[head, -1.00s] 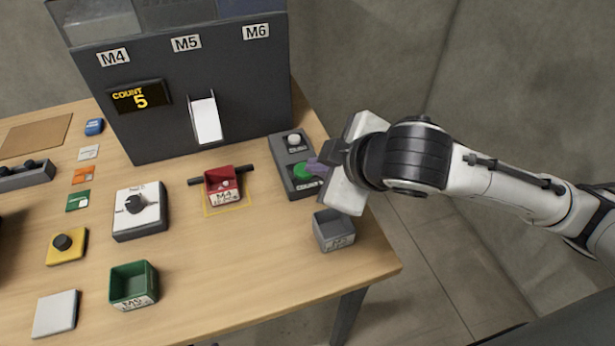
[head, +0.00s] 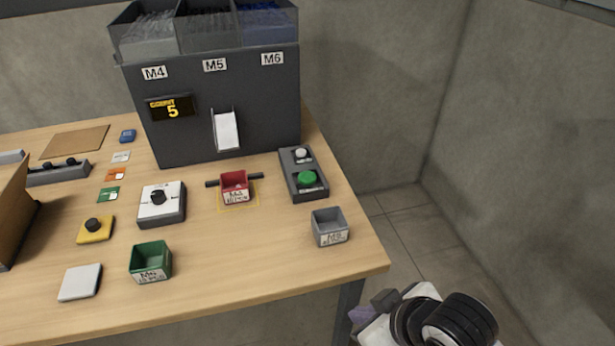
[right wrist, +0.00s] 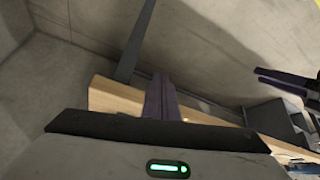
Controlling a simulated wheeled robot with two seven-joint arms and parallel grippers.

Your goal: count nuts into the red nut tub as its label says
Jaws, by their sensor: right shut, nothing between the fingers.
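The red nut tub (head: 235,190) stands upright in a yellow outline in front of the chute (head: 226,130) of the dark feeder (head: 228,100). Its label starts with M4; the rest is too blurred to read surely. A small pale bit shows inside it; I cannot count nuts. The feeder's display (head: 172,108) reads COUNT 5. A button box (head: 303,173) with a green and a white button stands right of the tub. My right gripper (head: 360,316) is shut and empty, off the table's front right; its purple fingers (right wrist: 162,100) show in the right wrist view.
A grey tub (head: 330,228) stands near the right table edge and a green tub (head: 151,262) near the front. A white dial box (head: 162,204), a yellow knob block (head: 95,230) and a pale pad (head: 80,283) stand left. Bare table lies between the green and grey tubs.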

